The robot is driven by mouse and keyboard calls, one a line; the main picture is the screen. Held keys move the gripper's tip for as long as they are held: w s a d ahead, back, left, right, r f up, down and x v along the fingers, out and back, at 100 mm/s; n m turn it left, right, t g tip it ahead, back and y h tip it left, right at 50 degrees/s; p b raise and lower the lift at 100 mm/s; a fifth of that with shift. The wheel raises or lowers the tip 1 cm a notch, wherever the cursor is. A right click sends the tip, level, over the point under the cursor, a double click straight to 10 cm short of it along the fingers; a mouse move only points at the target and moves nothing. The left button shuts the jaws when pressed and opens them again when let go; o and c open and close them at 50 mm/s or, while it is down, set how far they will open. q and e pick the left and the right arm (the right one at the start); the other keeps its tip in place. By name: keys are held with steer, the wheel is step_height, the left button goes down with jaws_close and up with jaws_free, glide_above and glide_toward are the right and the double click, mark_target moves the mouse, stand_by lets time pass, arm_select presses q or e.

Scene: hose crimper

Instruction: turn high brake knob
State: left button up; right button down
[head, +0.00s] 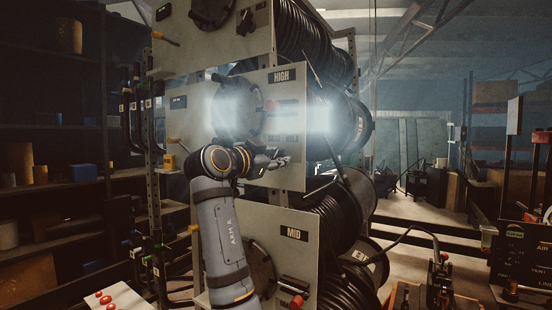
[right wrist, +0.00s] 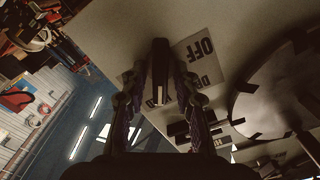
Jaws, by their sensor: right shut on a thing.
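The grey panel with the HIGH label (head: 282,76) stands in the middle of the head view. My right gripper (head: 282,160) is at the lower part of this panel, and my arm reaches up to it from below. In the right wrist view the gripper (right wrist: 158,82) is shut on a dark bar-shaped brake knob (right wrist: 160,68), with a finger on each side. An OFF label (right wrist: 201,48), upside down in that view, is beside the knob. In the head view the knob is hidden behind the gripper. My left gripper is not in view.
Hose reels stand behind the panels. The MID panel (head: 325,235) is below, with a red knob (head: 297,301).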

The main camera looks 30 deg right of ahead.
steer(key=c, duration=1.3)
jaws_free()
steer(key=shift+c, duration=0.2)
steer(key=shift+a, duration=0.25)
steer(key=v, duration=0.7)
steer(key=shift+d, duration=0.1)
